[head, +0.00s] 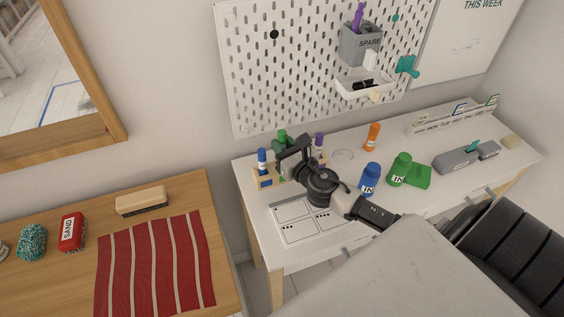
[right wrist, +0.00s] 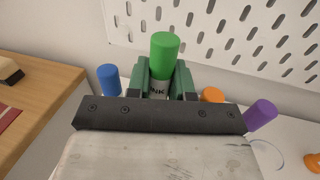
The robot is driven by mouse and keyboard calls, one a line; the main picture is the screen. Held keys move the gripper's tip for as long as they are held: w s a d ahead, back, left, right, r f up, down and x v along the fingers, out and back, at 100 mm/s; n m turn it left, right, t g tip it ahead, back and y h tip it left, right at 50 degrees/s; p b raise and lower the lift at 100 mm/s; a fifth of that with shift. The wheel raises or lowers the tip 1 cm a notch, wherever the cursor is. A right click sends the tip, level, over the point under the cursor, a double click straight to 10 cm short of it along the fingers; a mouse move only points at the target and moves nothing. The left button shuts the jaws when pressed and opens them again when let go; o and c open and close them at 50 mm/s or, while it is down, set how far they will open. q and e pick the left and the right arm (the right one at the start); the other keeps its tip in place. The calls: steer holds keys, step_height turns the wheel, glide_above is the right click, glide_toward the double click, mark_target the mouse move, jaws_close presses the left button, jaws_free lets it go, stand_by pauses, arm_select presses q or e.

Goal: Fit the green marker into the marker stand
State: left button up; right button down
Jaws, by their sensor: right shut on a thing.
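The green marker (head: 282,135) is upright between the fingers of my right gripper (head: 283,146). In the right wrist view the marker (right wrist: 164,56) shows its green cap and part of a white label, with the green finger pads on either side. The wooden marker stand (head: 266,181) is at the left end of the white desk. It holds a blue marker (head: 262,158) and a purple marker (head: 319,140). My gripper is over the stand's middle and hides it. The marker's lower end is hidden, so I cannot tell whether it is in a slot. My left gripper is out of view.
An orange cap (right wrist: 213,95) shows beside the purple marker (right wrist: 261,114) in the right wrist view. A blue ink bottle (head: 369,179), a green ink bottle (head: 399,168) and an orange marker (head: 372,136) stand to the right. The pegboard (head: 290,75) rises behind. A printed sheet (head: 297,226) lies in front.

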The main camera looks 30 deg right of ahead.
steer(key=shift+a+f, duration=0.1)
steer(key=shift+f, duration=0.45)
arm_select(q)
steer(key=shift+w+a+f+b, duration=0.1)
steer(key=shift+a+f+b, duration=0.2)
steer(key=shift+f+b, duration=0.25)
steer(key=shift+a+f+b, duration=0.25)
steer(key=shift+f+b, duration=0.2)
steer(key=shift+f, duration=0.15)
arm_select(e)
steer(key=shift+f, duration=1.6)
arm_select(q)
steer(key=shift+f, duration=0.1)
arm_select(e)
steer(key=shift+f, duration=0.2)
steer(key=c, duration=1)
jaws_free()
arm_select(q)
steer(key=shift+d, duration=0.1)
arm_select(e)
steer(key=shift+r, duration=0.1)
